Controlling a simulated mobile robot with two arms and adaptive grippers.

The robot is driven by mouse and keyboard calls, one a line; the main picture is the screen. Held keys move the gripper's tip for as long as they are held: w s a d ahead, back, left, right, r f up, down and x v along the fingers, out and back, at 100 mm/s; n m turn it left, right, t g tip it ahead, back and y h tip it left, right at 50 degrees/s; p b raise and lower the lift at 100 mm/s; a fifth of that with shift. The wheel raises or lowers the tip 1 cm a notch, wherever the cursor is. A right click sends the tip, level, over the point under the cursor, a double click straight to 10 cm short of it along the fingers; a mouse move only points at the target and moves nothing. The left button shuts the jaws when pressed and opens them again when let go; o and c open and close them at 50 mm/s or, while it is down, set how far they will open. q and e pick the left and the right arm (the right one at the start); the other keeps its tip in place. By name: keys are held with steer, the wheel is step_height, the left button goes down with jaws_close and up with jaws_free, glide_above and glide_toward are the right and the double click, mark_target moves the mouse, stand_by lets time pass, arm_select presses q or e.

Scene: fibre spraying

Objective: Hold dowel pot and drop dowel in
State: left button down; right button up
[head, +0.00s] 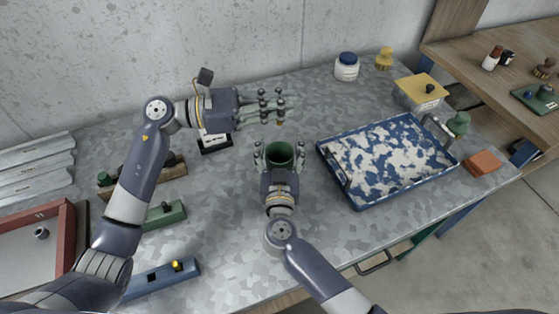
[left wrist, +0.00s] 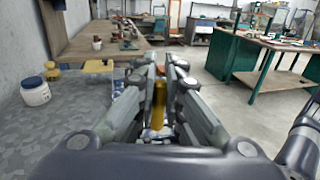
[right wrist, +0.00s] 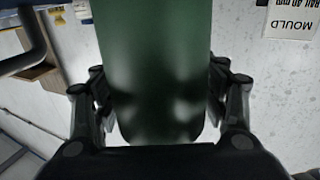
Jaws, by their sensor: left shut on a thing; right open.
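The dowel pot (head: 280,150) is a dark green, open-topped cylinder on the grey metal table. It fills the middle of the right wrist view (right wrist: 155,70). My right gripper (head: 279,163) is open, with one finger on each side of the pot; I cannot tell whether they touch it. My left gripper (head: 281,108) is shut on the dowel (left wrist: 158,105), a thin yellow-brown rod. In the head view only the dowel's small tip (head: 280,124) shows below the fingers. It is above and just behind the pot; the rest is hidden by the fingers.
A blue tray (head: 362,200) with blue-and-white contents lies close right of the pot. A black-and-white sign (head: 215,143) stands behind on the left. A white jar (head: 346,70) and a yellow box (head: 421,91) stand farther back. A green block (head: 163,215) lies left.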

steer(key=shift+w, duration=0.7)
steer(key=c, duration=1)
